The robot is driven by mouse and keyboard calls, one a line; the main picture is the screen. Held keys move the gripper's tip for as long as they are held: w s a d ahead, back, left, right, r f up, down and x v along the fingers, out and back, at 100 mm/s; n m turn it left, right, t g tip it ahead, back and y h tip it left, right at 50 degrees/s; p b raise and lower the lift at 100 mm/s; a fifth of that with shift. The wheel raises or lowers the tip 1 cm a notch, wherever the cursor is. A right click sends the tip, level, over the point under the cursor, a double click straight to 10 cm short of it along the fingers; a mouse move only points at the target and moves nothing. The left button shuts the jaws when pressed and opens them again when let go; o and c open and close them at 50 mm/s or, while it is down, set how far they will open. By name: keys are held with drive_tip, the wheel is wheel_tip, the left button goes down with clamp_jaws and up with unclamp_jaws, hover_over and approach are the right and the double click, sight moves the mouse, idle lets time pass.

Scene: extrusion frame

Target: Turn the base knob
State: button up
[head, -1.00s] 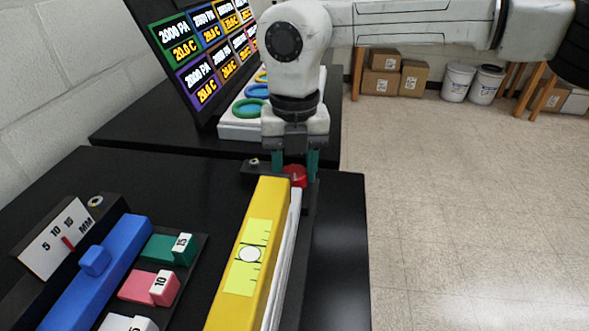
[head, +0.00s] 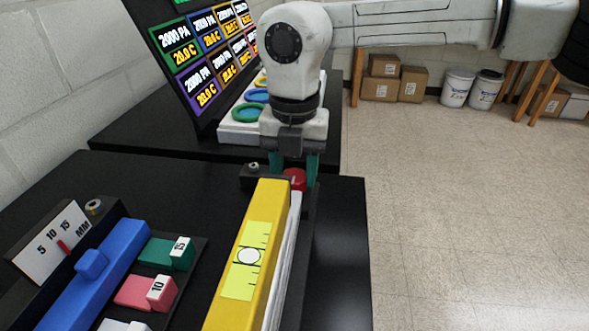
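The red base knob (head: 296,179) sits at the far end of the black base, by the end of the yellow level bar (head: 249,250) with its round bubble window. My gripper (head: 293,172) points down over the knob, with one teal finger on each side of it. The fingers are apart. Whether they touch the knob is hard to tell, as the bar and the black base hide part of the left finger and the tips.
A blue bar (head: 95,275) and a dial marked MM (head: 55,239) stand at left, beside green (head: 167,252) and pink (head: 147,291) blocks. Behind is a second black table with a display board (head: 200,50) and colored rings (head: 247,112). Open floor lies at right.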

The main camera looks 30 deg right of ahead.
sight(294, 175)
drive_tip(key=o, duration=0.4)
drive_tip(key=shift+r, duration=0.1)
wheel_tip(294, 175, up, 11)
drive_tip(key=p, duration=0.1)
drive_tip(key=shift+f, duration=0.2)
idle(0.6)
